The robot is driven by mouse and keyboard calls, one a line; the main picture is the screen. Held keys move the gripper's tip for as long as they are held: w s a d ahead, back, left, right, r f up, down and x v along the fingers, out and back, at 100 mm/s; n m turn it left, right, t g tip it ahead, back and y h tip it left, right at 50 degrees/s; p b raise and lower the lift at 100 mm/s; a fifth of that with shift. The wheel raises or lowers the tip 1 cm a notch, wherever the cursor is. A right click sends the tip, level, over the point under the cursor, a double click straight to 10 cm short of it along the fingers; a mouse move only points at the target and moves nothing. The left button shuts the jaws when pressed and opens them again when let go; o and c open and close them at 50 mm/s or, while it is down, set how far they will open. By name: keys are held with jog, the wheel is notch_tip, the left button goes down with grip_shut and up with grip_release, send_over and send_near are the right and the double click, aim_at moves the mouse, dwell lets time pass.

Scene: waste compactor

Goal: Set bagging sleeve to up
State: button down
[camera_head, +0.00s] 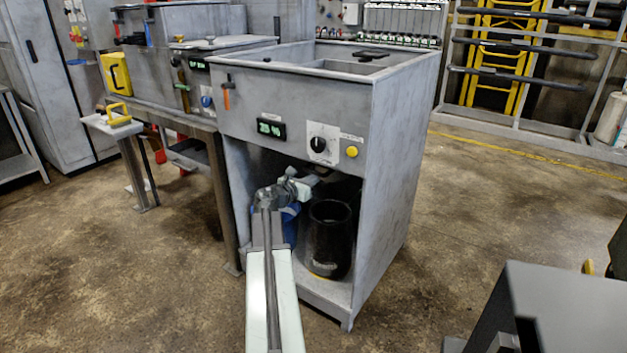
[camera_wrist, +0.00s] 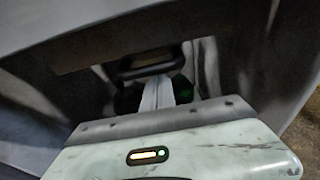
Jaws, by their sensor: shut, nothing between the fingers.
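My arm reaches into the open lower bay of the grey compactor cabinet (camera_head: 295,115). My gripper (camera_head: 308,184) is under the front panel, at the top of the bay. In the wrist view, the fingers of my gripper (camera_wrist: 158,90) are together and empty. A black loop-shaped handle (camera_wrist: 150,62) is just beyond the fingertips; I cannot tell whether they touch. An upright black cylinder (camera_head: 330,240) stands in the bay, right of my arm. A blue object (camera_head: 290,225) is partly hidden behind my arm. No label shows which part is the bagging sleeve.
The front panel has a green display (camera_head: 271,128), a black knob (camera_head: 318,144), a yellow button (camera_head: 352,152) and an orange lever (camera_head: 226,92). The bay's right side wall (camera_head: 388,180) is close to the arm. Open floor (camera_head: 480,210) lies to the right.

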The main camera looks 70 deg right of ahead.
jog(key=shift+w+d+r, duration=0.1)
jog(key=shift+r, duration=0.15)
notch_tip(320, 180, down, 6)
jog(key=r+b, duration=0.1)
jog(key=b, duration=0.4)
jog(key=p+v, duration=0.2)
jog(key=v, duration=0.7)
jog(key=shift+a+r, duration=0.25)
jog(key=shift+a, duration=0.05)
